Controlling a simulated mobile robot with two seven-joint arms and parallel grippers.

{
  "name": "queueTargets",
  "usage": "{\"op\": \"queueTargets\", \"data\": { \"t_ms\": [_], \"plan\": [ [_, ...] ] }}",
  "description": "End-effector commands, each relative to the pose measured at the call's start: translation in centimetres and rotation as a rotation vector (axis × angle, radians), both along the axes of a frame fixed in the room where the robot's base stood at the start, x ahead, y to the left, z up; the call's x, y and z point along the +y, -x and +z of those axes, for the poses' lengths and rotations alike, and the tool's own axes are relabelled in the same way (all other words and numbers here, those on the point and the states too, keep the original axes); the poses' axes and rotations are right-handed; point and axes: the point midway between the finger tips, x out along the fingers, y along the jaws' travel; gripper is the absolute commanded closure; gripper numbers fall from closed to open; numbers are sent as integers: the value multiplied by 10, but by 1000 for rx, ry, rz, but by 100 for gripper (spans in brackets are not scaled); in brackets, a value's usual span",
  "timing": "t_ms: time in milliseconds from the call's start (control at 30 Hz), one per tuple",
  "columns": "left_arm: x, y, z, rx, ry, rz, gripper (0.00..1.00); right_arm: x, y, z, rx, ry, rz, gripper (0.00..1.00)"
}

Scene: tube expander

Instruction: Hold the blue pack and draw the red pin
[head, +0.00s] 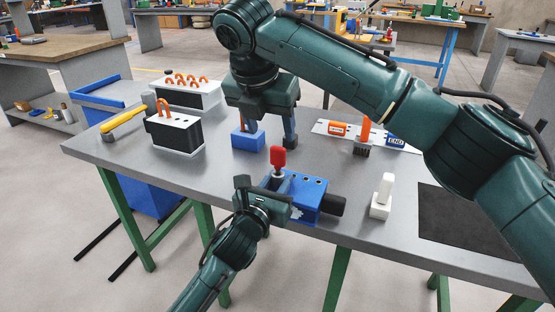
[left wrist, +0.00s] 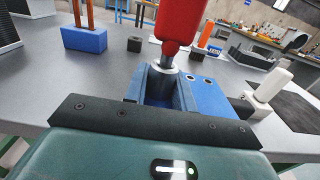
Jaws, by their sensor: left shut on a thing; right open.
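The blue pack (head: 312,197) lies near the table's front edge, with a dark cylinder at its right end. The red pin (head: 278,158) stands upright in its left part, red handle up on a pale metal shank. My left gripper (head: 277,183) is shut on the pack's left part, beside the pin. In the left wrist view the pack (left wrist: 207,98) is close against my jaw, and the red handle (left wrist: 180,22) rises above it, cut by the top edge. My right gripper (head: 270,138) is open, fingers pointing down, behind the pin and apart from it.
A small blue block (head: 247,141) stands by my right gripper's left finger. Black-and-white boxes (head: 176,134) with orange loops and a yellow-handled tool (head: 122,120) are at left. A white upright piece (head: 382,195) stands right of the pack. A dark mat (head: 465,225) lies at right.

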Motion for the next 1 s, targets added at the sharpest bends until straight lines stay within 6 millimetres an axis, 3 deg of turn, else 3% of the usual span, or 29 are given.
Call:
{"op": "queueTargets", "data": {
  "t_ms": [167, 700, 1000],
  "plan": [
    [0, 0, -1, 2, 0, 0, 100, -2, -5, -12, 0, 10, 6, 44],
    [0, 0, -1, 2, 0, 0, 100, -11, -33, -84, 0, 8, 5, 44],
    [0, 0, -1, 1, 0, 0, 100, -14, -42, -107, 0, 6, 5, 44]
  ]
}}
